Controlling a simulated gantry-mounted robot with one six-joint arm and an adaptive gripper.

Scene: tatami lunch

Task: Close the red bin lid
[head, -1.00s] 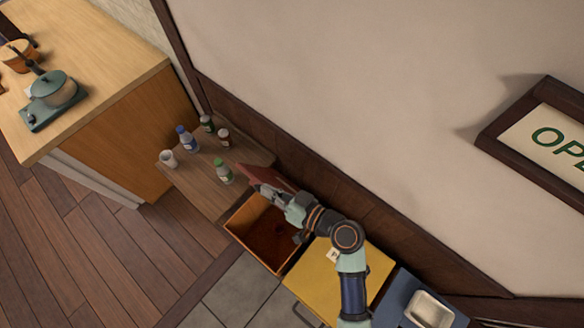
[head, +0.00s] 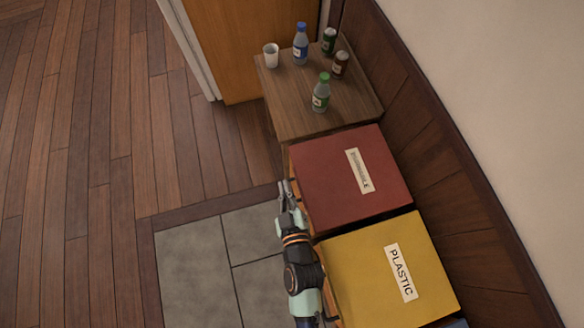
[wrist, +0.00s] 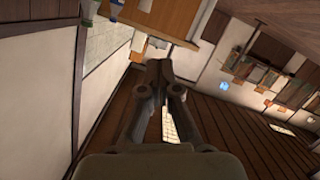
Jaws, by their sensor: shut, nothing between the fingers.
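The red bin lid (head: 340,190) lies flat over the red bin in the head view, with a white label on it. The bin's opening is covered, and I cannot tell whether any slight gap is left at the front edge. My gripper (head: 286,186) is at the lid's left front edge, just beside it; I cannot tell whether it touches. In the wrist view my gripper (wrist: 160,64) has its fingers together with nothing between them.
A yellow bin lid (head: 370,285) marked PLASTIC lies shut next to the red one. Grey tiles (head: 190,260) and open wooden floor lie to the left.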

